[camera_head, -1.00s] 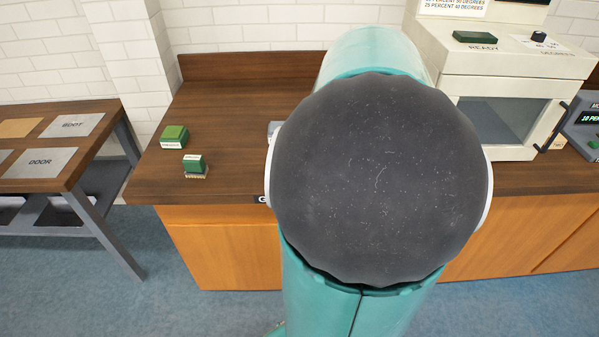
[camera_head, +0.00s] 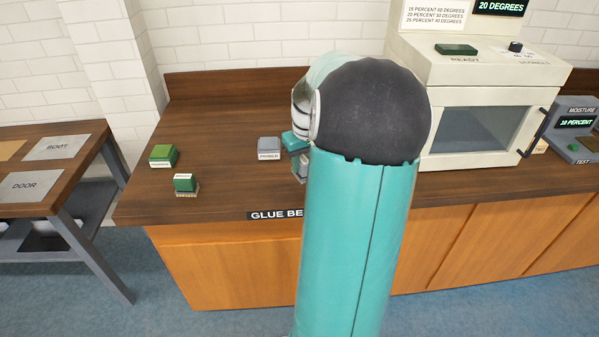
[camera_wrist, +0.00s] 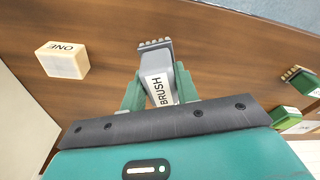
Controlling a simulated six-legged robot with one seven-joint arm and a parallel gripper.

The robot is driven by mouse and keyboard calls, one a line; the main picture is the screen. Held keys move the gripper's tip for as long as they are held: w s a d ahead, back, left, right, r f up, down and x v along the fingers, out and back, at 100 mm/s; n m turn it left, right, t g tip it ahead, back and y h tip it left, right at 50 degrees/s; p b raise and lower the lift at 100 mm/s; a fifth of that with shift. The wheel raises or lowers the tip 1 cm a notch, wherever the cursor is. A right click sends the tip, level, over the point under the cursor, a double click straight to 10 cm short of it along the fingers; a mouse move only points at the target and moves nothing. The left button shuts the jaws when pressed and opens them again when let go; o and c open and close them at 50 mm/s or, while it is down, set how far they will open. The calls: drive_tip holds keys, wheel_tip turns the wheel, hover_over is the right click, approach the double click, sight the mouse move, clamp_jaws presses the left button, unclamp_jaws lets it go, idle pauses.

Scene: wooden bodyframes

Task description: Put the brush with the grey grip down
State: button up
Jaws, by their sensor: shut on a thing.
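The brush with the grey grip (camera_wrist: 157,68) is held between the two green fingers of my gripper (camera_wrist: 159,88) in the wrist view. Its label reads BRUSH, and its bristle end points to the top of that view. It is over the brown wooden bench top (camera_wrist: 215,55); I cannot tell whether it touches the wood.
A brush with a green grip (camera_head: 185,183) and a green block (camera_head: 163,155) stand on the left of the bench. A cream block marked ONE (camera_wrist: 62,60) shows in the wrist view. A cream oven (camera_head: 480,120) stands at the right.

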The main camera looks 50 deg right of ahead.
sight(300, 173)
drive_tip(key=shift+w+d+f, duration=0.25)
drive_tip(key=shift+w+f, duration=0.55)
drive_tip(key=shift+f, duration=1.65)
drive_tip(key=shift+f, duration=0.15)
drive_tip(key=o, duration=0.9)
